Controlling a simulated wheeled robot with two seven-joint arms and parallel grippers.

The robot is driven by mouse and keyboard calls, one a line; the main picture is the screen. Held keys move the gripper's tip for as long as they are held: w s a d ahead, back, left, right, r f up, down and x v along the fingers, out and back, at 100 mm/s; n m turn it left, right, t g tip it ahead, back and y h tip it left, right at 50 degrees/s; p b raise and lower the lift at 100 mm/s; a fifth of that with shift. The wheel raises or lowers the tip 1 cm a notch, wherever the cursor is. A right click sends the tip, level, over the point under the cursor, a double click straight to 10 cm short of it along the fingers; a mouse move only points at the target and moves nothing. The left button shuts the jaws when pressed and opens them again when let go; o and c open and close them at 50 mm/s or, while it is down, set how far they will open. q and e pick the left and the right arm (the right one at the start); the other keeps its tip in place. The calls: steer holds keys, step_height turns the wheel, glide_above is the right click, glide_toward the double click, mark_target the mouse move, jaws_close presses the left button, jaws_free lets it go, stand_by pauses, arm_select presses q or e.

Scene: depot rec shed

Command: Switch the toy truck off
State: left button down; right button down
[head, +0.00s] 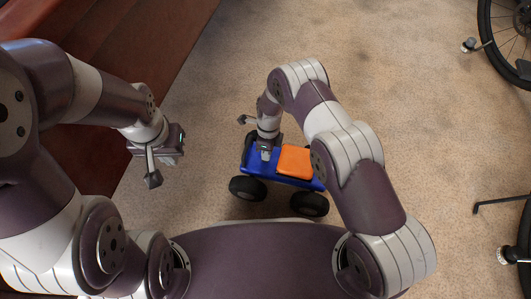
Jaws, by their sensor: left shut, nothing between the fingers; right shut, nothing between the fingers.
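The toy truck (250,166) is blue with an orange block (296,161) on top and thick black wheels. It stands on the floor just ahead of my base. My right gripper (264,155) is shut and empty, pointing down at the truck's left part beside the orange block. I cannot tell whether its fingertips touch the truck. No switch can be made out; the gripper and arm hide part of the truck's top and right end. My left gripper (153,180) is shut and empty, above the floor to the left of the truck.
A reddish-brown couch-like piece (125,35) runs along the left, close to my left arm. Bicycle wheels show at the right edge, one at the top right (485,25). The speckled tan carpet (400,100) beyond and right of the truck is clear.

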steer(key=shift+w+d+f, duration=0.15)
steer(key=shift+d+f, duration=0.1)
steer(key=shift+f, duration=0.2)
steer(key=shift+w+r, duration=0.1)
steer(key=shift+r, duration=0.15)
step_height(320, 180, up, 13)
steer(key=w+p, duration=0.1)
steer(key=p, duration=0.6)
steer(key=shift+w+d, duration=0.15)
steer(key=shift+w, duration=0.25)
